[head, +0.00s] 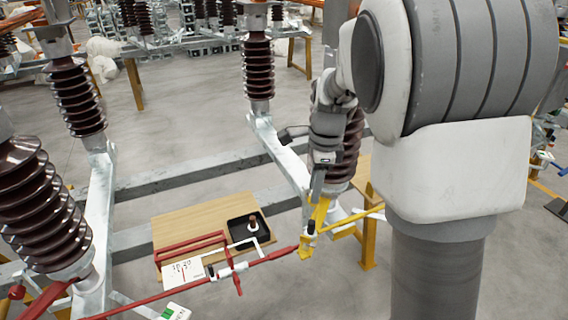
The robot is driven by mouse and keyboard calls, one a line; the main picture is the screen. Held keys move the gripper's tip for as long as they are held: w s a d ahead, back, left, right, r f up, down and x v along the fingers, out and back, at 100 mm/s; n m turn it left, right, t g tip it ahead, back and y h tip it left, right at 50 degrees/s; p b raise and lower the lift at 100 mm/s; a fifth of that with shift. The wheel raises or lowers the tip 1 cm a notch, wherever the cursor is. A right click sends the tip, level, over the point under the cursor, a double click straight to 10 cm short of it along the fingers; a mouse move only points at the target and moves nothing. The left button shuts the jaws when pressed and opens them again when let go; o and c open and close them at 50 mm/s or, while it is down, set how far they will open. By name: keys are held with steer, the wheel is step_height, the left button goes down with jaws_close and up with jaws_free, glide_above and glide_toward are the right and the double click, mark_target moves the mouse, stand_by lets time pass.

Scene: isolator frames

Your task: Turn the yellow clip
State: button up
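The yellow clip (307,246) sits at the right end of a red rod, below the front right brown insulator. A yellow upright piece (320,212) rises from it, leaning slightly right. My gripper (317,194) hangs down from my arm, with its tip at or right over the top of this upright piece. I cannot tell whether the fingers touch it or close around it; they are small and seen edge-on. A black knob-like part (311,227) shows on the clip.
A red rod (270,258) with grey fittings runs left from the clip. A wooden board (190,222) with a black tray (262,240) lies behind it. Brown insulators (75,98) stand on grey steel beams. A yellow bar (355,217) and yellow post (369,245) stand close right of the clip.

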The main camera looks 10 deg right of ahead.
steer(key=w+f+m, duration=0.3)
steer(key=f, duration=0.1)
steer(key=m+g, duration=0.1)
glide_toward(309, 240)
steer(key=shift+h, duration=0.4)
steer(key=f, duration=0.5)
steer(key=a+f+p, duration=0.1)
steer(key=f, duration=0.2)
steer(key=shift+w+a+f, duration=0.1)
steer(key=shift+w+f, duration=0.05)
steer(key=shift+w, duration=0.25)
jaws_close()
